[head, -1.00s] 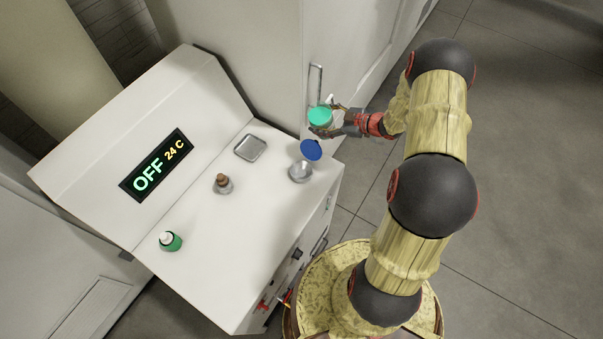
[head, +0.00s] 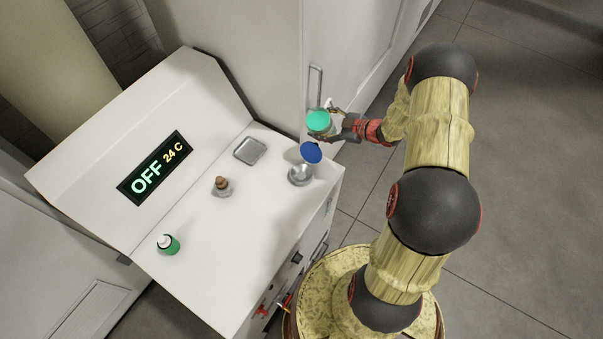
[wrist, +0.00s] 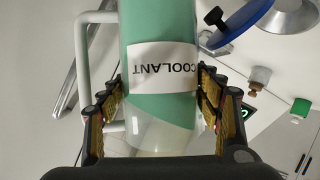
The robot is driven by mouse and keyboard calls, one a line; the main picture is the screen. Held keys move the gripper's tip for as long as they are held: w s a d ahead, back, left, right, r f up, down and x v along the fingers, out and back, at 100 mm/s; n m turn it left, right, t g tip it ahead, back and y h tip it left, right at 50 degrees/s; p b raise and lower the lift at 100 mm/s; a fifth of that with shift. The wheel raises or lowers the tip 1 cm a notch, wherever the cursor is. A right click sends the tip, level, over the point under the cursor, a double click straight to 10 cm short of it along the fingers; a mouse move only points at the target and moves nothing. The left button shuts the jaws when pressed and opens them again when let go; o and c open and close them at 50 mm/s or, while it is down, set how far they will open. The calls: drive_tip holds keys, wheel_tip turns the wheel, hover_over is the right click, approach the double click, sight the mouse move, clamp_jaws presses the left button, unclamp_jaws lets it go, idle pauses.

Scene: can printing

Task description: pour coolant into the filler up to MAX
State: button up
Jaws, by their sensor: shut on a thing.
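The coolant container (head: 318,122) is a clear cylinder with green liquid. Its white COOLANT label (wrist: 163,68) shows upside down in the wrist view. My gripper (head: 335,121) is shut around it, one finger on each side in the wrist view (wrist: 158,97). The liquid line slants across the container. I hold it beyond the console's right back corner, apart from the filler. The filler (head: 300,174) is a metal round opening on the console, with its blue lid (head: 311,152) raised; in the wrist view the lid (wrist: 238,22) lies right of the container. The MAX mark is not visible.
A tall white cabinet with a door handle (head: 315,86) stands close behind the container.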

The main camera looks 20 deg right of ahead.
drive_tip(key=shift+w, duration=0.1)
drive_tip(key=shift+a+r+b, duration=0.15)
drive_tip(key=shift+r+b, duration=0.05)
drive_tip(key=shift+b, duration=0.1)
drive_tip(key=shift+n, duration=0.3)
drive_tip(key=shift+s+a+r+n+b, duration=0.3)
drive_tip(key=shift+s+a+r+b, duration=0.05)
drive_tip(key=shift+a+b, duration=0.05)
drive_tip(key=shift+d+t+h, duration=0.15)
drive_tip(key=shift+t+h, duration=0.15)
